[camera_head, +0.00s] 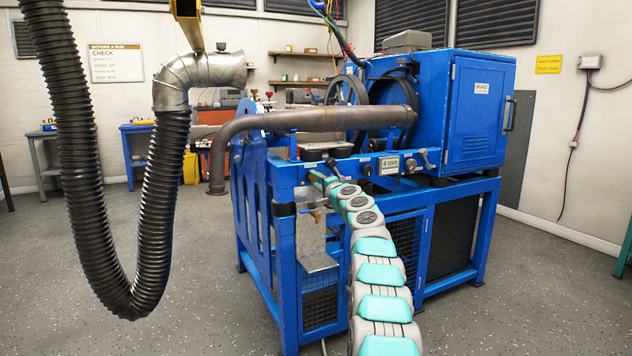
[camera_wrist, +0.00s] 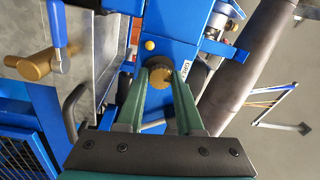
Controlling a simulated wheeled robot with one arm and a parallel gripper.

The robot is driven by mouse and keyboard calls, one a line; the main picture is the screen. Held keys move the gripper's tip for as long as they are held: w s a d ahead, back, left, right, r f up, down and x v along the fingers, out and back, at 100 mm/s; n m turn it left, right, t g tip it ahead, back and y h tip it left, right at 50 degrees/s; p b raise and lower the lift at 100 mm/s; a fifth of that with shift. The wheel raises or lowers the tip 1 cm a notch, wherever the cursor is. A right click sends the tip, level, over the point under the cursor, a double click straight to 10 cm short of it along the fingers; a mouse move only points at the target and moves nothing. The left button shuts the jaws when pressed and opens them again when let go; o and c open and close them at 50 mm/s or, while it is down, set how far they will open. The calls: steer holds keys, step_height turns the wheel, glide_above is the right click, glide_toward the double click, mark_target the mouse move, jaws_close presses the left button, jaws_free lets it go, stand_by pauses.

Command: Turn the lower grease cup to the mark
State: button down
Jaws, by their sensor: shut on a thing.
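A round brass grease cup (camera_wrist: 156,82) sits at the blue frame (camera_wrist: 172,24) in the wrist view. My gripper (camera_wrist: 158,86) is shut on this cup, with one green finger on each side of it. A small white label (camera_wrist: 185,70) is beside the cup, too small and tilted to read for certain. A small yellow-brass dot (camera_wrist: 150,45) is on the frame just above the cup. I cannot make out a turning mark. In the head view my gripper (camera_head: 316,178) reaches the front rail of the blue stand, and the cup is hidden there.
A brass valve with a blue lever (camera_wrist: 40,62) is left of my fingers. A thick exhaust pipe (camera_wrist: 245,65) runs close on the right. In the head view, a black hose (camera_head: 150,230) hangs left of the stand. The floor (camera_head: 215,290) between them is clear.

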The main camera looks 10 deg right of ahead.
mark_target(314, 178)
steer(key=c, duration=0.6)
jaws_free()
steer(key=shift+o, duration=0.2)
steer(key=b+v, duration=0.2)
steer(key=b, duration=0.1)
steer(key=shift+s+f, duration=0.15)
steer(key=shift+s, duration=0.2)
steer(key=shift+s+d, duration=0.25)
steer(key=shift+s, duration=0.05)
steer(key=shift+b+v, duration=1.05)
steer(key=shift+v, duration=1.1)
